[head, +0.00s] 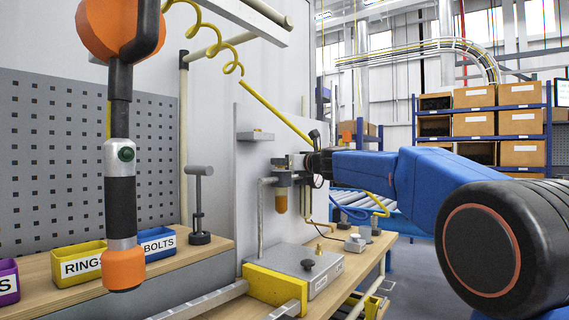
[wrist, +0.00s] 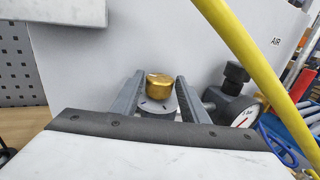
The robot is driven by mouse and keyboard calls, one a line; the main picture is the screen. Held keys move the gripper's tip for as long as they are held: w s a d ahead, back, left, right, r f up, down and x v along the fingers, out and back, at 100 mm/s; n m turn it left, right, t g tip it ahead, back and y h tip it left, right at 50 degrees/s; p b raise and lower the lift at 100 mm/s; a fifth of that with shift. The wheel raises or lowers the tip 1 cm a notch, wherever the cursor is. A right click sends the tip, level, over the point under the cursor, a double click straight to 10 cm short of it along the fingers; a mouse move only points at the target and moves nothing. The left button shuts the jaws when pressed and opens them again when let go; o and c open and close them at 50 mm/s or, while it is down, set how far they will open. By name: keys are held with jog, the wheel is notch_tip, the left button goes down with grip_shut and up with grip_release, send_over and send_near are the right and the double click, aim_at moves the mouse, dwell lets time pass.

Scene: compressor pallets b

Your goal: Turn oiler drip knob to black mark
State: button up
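The oiler's brass drip knob (wrist: 160,86) stands in the middle of the wrist view, on a grey disc (wrist: 157,105) with small dark ticks around its rim. I cannot tell which tick is the black mark. My gripper (wrist: 160,79) is open, with one grey finger on each side of the knob and a gap showing beside it. In the head view my gripper (head: 297,161) reaches in from the right at the oiler (head: 281,180), which has an amber bowl below. The knob is too small to read there.
A pressure gauge (wrist: 243,115) with a black knob sits close right of the oiler. A yellow hose (wrist: 245,60) crosses the wrist view. A grey block (head: 318,262) lies below on the bench. An orange-ended tool (head: 122,200) hangs at the left, above labelled bins (head: 80,262).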

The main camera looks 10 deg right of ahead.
jog(key=c, duration=0.6)
jog(key=n+g+y, duration=0.1)
jog(key=y, duration=0.1)
jog(key=n+g+y, duration=0.1)
jog(key=n+y, duration=0.1)
jog(key=d+n+g+y, duration=0.1)
jog(key=g+y, duration=0.1)
jog(key=shift+w+f+n, duration=0.1)
jog(key=shift+w+n, duration=0.2)
jog(key=shift+w, duration=0.05)
jog(key=n+g+y, duration=0.1)
jog(key=n+g, duration=0.1)
jog(key=n+g+y, duration=0.2)
jog(key=g, duration=0.1)
jog(key=n+g+y, duration=0.2)
jog(key=shift+w+d+g, duration=0.15)
jog(key=shift+w+g, duration=0.2)
jog(key=shift+g, duration=0.35)
jog(key=o, duration=1.1)
